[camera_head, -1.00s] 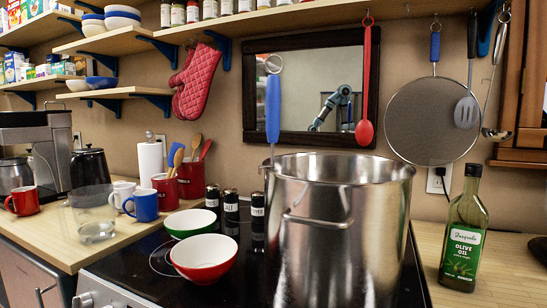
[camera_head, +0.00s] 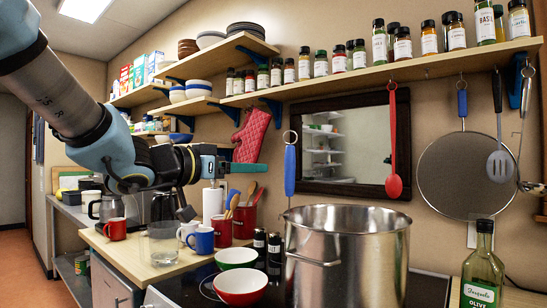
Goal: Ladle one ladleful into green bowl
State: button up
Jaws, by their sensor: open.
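The green bowl (camera_head: 236,256) stands on the dark cooktop left of the pot, its near side partly hidden by a red bowl (camera_head: 240,285). The large steel pot (camera_head: 345,265) stands on the cooktop; its contents are hidden by the rim. A blue-handled utensil (camera_head: 290,170) with a ring on top stands upright at the pot's left rim; its lower end is hidden. My gripper (camera_head: 240,168) is at the upper left, above the counter, pointing right. It is open and apart from the utensil and the bowls.
A glass pitcher (camera_head: 163,243), mugs (camera_head: 201,240) and spice jars (camera_head: 274,247) stand left of the pot. An olive oil bottle (camera_head: 482,275) stands at its right. A shelf (camera_head: 380,72) runs above; a red spoon (camera_head: 393,150) and strainer (camera_head: 455,175) hang from it.

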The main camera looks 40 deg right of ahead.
jog(key=s+d+r+m+g, duration=0.1)
jog(key=s+r+g, duration=0.1)
jog(key=s, duration=0.2)
jog(key=d+p, duration=0.2)
jog(key=d, duration=0.8)
jog(key=shift+w+d+h, duration=0.15)
jog(key=shift+d+h, duration=0.15)
jog(key=shift+d, duration=0.1)
jog(key=shift+f, duration=0.1)
grip_shut()
dwell(0.4)
jog(key=shift+p, duration=0.35)
dwell(0.9)
